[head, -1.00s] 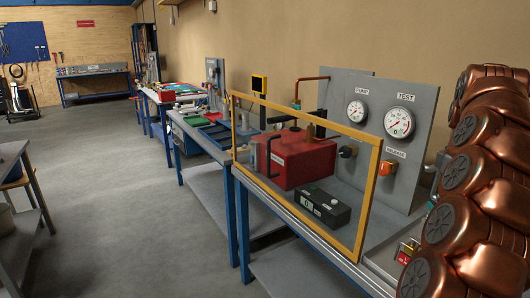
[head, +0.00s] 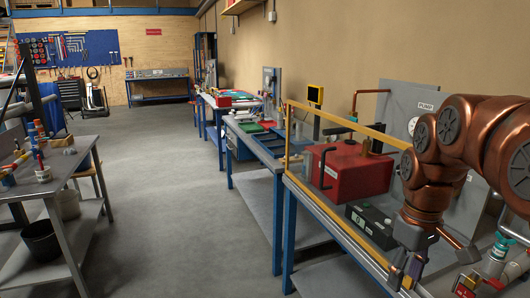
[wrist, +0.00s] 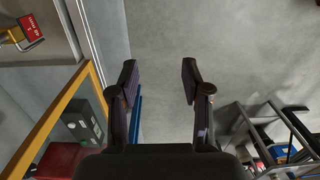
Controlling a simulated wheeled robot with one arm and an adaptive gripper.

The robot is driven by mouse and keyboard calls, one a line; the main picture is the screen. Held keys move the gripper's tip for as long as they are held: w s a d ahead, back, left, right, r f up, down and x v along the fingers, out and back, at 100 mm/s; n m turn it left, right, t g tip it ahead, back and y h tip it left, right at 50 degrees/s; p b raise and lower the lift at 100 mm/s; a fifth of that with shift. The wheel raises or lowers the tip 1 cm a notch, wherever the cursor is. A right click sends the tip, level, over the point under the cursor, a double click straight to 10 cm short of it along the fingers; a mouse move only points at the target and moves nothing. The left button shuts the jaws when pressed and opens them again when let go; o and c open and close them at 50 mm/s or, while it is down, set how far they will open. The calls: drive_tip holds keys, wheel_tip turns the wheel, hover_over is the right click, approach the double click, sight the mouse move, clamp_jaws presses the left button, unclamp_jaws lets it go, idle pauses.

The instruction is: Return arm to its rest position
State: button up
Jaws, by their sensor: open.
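My gripper (wrist: 159,82) is open and empty in the wrist view. Its two dark fingers stand well apart, with only bare grey floor between them. In the head view my copper-coloured arm is bent at the right, in front of the test panel. My gripper (head: 408,265) hangs low there by the front edge of the nearest bench, and the arm partly hides it. It looks apart from the yellow-framed guard (head: 340,215), whose right end is hidden behind the arm.
A red box (head: 350,173) and a black instrument box (head: 372,226) stand behind the guard. The gauge panel (head: 400,98) rises behind them. The floor (head: 180,200) between is clear.

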drive_tip(key=s+a+f+m, duration=0.1)
drive_tip(key=s+a+f, duration=0.2)
drive_tip(key=s, duration=0.3)
drive_tip(key=s+a+f+m, duration=0.1)
drive_tip(key=s+a+f, duration=0.3)
drive_tip(key=s+f, duration=0.1)
drive_tip(key=s+a+f+m+g, duration=0.1)
drive_tip(key=s+a+f, duration=0.3)
drive_tip(key=s, duration=0.3)
drive_tip(key=shift+s+a+m, duration=0.25)
drive_tip(key=shift+s+m, duration=0.15)
